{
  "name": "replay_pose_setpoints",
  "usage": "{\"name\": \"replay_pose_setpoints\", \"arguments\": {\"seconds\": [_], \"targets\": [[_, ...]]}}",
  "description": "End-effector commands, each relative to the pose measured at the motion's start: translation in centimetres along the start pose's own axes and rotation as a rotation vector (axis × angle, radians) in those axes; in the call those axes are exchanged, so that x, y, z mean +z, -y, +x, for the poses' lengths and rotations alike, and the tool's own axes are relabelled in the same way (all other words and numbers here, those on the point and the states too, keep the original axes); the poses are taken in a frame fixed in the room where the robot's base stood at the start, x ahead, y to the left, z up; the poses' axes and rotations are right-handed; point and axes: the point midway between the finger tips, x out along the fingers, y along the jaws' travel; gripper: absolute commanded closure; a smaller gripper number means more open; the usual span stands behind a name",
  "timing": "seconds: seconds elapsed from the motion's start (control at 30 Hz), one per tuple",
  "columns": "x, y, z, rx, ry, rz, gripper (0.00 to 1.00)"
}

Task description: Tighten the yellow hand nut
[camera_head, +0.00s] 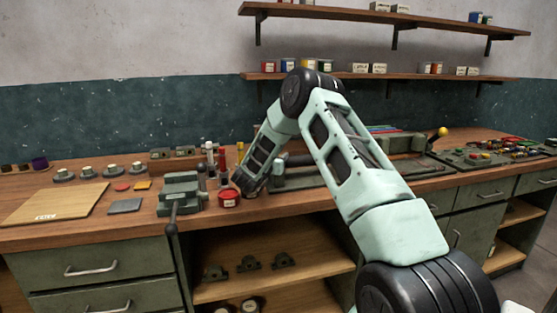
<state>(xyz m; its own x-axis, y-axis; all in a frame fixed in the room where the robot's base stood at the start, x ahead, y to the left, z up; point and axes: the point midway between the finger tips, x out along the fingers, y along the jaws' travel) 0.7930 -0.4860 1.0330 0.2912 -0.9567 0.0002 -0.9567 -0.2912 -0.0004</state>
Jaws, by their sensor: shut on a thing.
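My gripper (241,184) is at the low end of my arm, just above the workbench top, right of the grey-green vise and close to a red tin. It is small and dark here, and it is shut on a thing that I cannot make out. I cannot pick out the yellow hand nut for certain. A narrow yellow thing (240,152) stands upright just behind my gripper, among bottles. A yellow ball knob (442,132) sits on a lever at the right. What lies behind my forearm is hidden.
The vise (180,193) and red tin (229,198) stand near the front edge of the workbench (92,233). A wooden board (55,203) lies at left, with several grey posts behind. A parts panel (497,152) is at right. Shelves (390,77) hang above.

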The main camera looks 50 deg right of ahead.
Motion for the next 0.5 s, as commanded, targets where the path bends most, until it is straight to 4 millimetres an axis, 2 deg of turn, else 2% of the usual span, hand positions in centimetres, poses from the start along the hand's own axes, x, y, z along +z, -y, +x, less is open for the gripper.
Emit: {"name": "replay_pose_setpoints", "arguments": {"seconds": [0.5], "targets": [[-0.08,0.03,0.05,0.066,-0.001,0.002,0.92]]}}
